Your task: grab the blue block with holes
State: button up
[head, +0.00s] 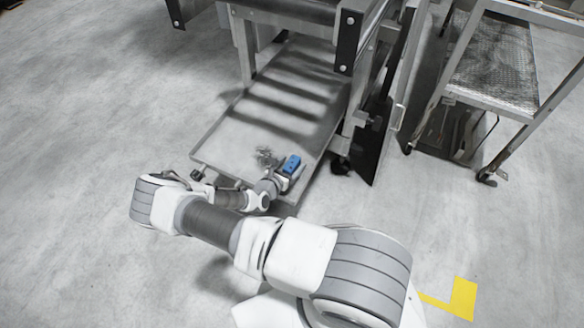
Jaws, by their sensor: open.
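The blue block (291,165) sits near the front end of the low metal tray (225,132), close to my wrist. Its holes are too small to make out clearly. My gripper (266,157) appears small and dark over the tray, just left of the block. It is open, with a visible gap between it and the block. My wrist partly hides the tray's front edge and the area just below the block.
The tray lies low under a metal frame (243,45), whose legs and dark upright panel (374,150) stand close on the right. A wheeled cart (495,65) stands at the upper right. Open concrete floor lies left. A yellow floor mark (464,298) is at the lower right.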

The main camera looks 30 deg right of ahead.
grip_shut()
dwell(0.4)
jog(key=shift+r, duration=0.15)
